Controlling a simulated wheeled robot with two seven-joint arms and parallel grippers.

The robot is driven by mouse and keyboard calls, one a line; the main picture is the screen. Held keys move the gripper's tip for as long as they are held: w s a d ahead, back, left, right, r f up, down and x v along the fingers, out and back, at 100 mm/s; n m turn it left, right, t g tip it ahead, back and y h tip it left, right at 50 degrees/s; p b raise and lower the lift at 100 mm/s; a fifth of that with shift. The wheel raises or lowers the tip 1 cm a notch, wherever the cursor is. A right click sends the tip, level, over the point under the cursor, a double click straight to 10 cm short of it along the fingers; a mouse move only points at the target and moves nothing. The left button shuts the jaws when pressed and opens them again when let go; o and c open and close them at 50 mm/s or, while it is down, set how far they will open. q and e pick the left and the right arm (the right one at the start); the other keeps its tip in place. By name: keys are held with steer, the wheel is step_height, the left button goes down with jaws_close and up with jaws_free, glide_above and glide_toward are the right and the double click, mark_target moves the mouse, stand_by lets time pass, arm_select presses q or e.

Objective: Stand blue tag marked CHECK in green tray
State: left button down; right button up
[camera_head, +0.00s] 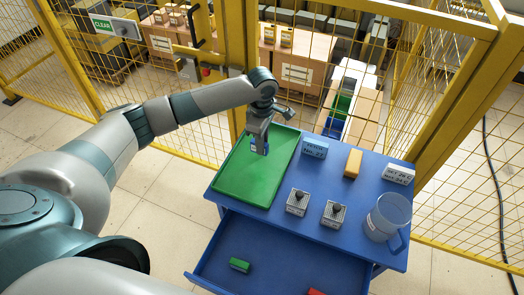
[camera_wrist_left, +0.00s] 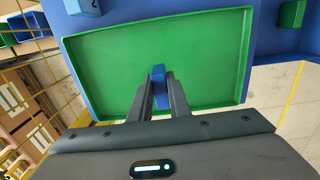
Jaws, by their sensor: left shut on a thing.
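The green tray (camera_head: 232,178) lies flat at the left of the blue table top, and it fills the middle of the left wrist view (camera_wrist_left: 110,60). My left gripper (camera_head: 262,147) points down over the tray's far part. It is shut on a small blue tag (camera_wrist_left: 158,73), held between the fingertips above or at the tray floor; I cannot tell whether it touches. In the head view the fingers hide most of the tag, and its marking cannot be read. My right gripper is not in view.
Right of the tray are a blue lettered block (camera_head: 314,148), a yellow block (camera_head: 353,163), a white lettered block (camera_head: 399,174), two switch boxes (camera_head: 297,202) (camera_head: 333,214) and a mug (camera_head: 389,217). The open drawer (camera_head: 275,262) holds a green block (camera_head: 239,265) and a red one. Yellow fencing stands behind.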

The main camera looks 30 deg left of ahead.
arm_select(q)
steer(key=shift+f, duration=0.35)
steer(key=shift+f+p, duration=0.6)
steer(key=shift+f, duration=1.05)
steer(key=c, duration=1.7)
jaws_free()
steer(key=shift+f, duration=0.1)
steer(key=shift+o, duration=0.2)
